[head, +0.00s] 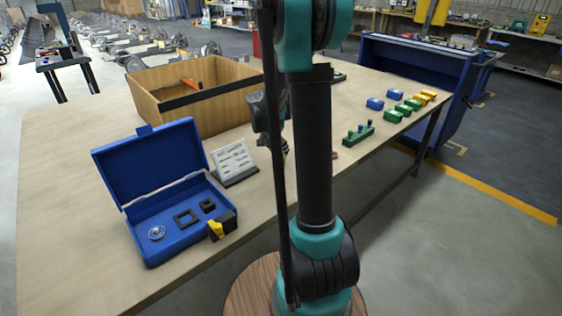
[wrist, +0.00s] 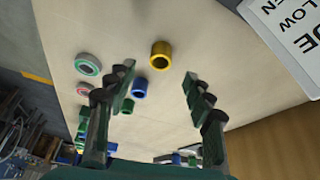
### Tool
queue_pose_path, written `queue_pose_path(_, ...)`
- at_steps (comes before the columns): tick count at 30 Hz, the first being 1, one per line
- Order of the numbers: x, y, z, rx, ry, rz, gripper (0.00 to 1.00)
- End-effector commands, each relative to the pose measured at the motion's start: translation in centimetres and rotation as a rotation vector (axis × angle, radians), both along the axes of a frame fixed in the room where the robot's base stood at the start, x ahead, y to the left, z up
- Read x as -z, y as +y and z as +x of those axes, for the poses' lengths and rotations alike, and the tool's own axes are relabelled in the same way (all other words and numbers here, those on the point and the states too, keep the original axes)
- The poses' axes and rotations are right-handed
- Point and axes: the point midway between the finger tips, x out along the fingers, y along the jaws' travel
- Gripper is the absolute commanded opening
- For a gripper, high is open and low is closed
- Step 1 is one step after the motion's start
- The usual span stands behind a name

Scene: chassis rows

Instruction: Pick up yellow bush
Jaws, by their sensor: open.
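The yellow bush (wrist: 161,54) is a short hollow cylinder on the pale tabletop in the wrist view. It lies ahead of my gripper (wrist: 160,74), between the lines of the two fingers and apart from both. The fingers are spread with nothing between them. In the head view my own arm covers most of the spot where my gripper works, so I cannot make out the bush there.
In the wrist view a blue bush (wrist: 139,88) sits close to the left finger, with a grey-green ring (wrist: 88,64) further left. A sign (wrist: 288,32) stands upper right.

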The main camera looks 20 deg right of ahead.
Motion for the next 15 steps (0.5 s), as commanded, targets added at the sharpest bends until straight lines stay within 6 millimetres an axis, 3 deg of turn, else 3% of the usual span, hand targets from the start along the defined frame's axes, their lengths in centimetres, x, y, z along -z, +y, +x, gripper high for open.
queue_pose_path(8, 1.5, -0.5, 0.4, -0.001, 0.000, 0.000, 0.52)
queue_pose_path(15, 4.3, -1.2, 1.1, 0.001, 0.000, 0.000, 0.52)
